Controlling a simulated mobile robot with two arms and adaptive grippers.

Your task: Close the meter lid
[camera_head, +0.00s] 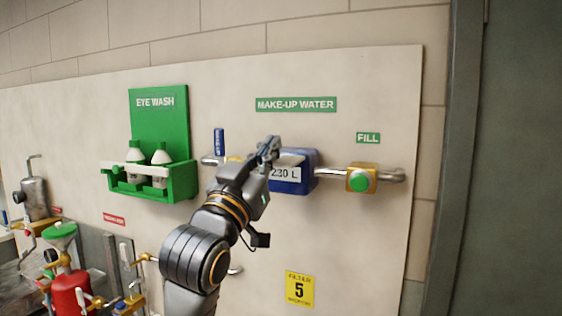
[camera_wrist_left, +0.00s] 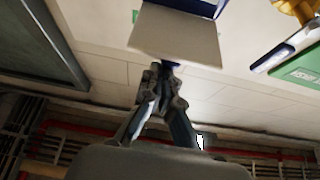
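The meter is a blue box (camera_head: 305,171) on a horizontal pipe, under the MAKE-UP WATER sign, with a white plate reading "230 L" (camera_head: 287,174) on its front. My left gripper (camera_head: 268,149) is in front of its upper left part and hides some of it. In the left wrist view a pale panel with blue edges (camera_wrist_left: 180,38) is just beyond the left gripper (camera_wrist_left: 162,74). Its fingers come together at the tips near a small blue piece at the panel's edge. I cannot tell whether they touch it, or how the lid stands. My right gripper is not in view.
A green eye wash station (camera_head: 157,110) with bottles is left of the meter. A green FILL button on a brass block (camera_head: 361,179) sits on the pipe to the right. A blue-handled valve (camera_head: 219,143) is just left of the gripper. A dark door frame (camera_head: 456,150) bounds the right.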

